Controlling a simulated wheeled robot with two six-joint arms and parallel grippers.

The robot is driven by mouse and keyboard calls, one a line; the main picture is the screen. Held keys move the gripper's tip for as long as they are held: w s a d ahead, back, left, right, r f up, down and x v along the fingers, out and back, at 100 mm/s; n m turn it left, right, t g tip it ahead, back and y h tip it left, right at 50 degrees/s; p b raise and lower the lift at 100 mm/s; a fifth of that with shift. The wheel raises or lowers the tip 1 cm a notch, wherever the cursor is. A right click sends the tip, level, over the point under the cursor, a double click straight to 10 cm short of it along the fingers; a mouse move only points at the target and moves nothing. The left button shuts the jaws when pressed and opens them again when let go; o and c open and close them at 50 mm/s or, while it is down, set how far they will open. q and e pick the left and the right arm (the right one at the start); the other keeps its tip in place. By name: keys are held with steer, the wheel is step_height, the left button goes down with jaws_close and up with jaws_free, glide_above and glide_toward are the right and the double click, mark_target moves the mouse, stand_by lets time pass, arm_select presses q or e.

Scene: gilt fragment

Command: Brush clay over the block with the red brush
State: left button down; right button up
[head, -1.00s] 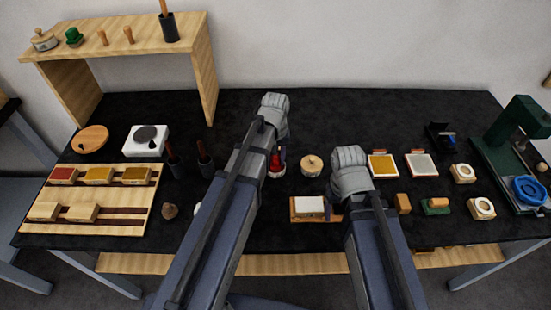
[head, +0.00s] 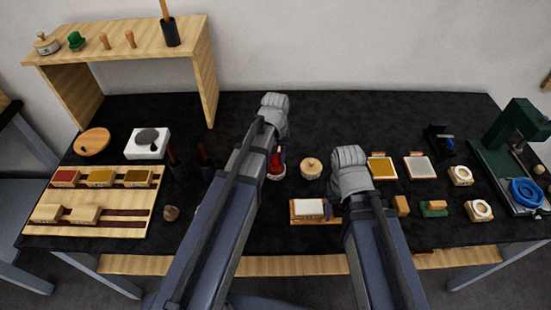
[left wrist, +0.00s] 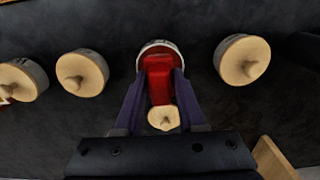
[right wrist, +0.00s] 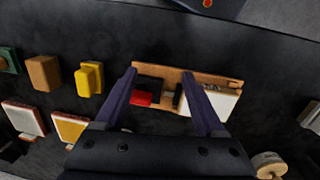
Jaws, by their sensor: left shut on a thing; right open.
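My left gripper (left wrist: 160,108) is shut on the red brush (left wrist: 158,78), a red body with a pale wooden knob at its near end. Its far end meets a white-rimmed round thing (left wrist: 158,47); I cannot tell whether it stands inside it. In the head view the red brush (head: 276,160) shows beside the left gripper (head: 279,150). A white block (head: 308,208) lies on a small wooden board (head: 297,220). My right gripper (right wrist: 165,82) is open above the board, its fingers either side of a section with dark and red parts. The white block (right wrist: 212,102) is partly hidden by a finger.
Lidded round pots (left wrist: 83,72) stand either side of the red brush. Yellow and pale pads (head: 383,168), small blocks and a green press (head: 512,140) are on the right. A wooden rack (head: 85,225) is at left, a shelf (head: 120,45) behind it. Black tabletop is clear at back centre.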

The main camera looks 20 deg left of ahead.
arm_select(q)
steer(key=shift+r+p, duration=2.45)
steer(key=shift+r, duration=0.3)
steer(key=shift+d, duration=0.1)
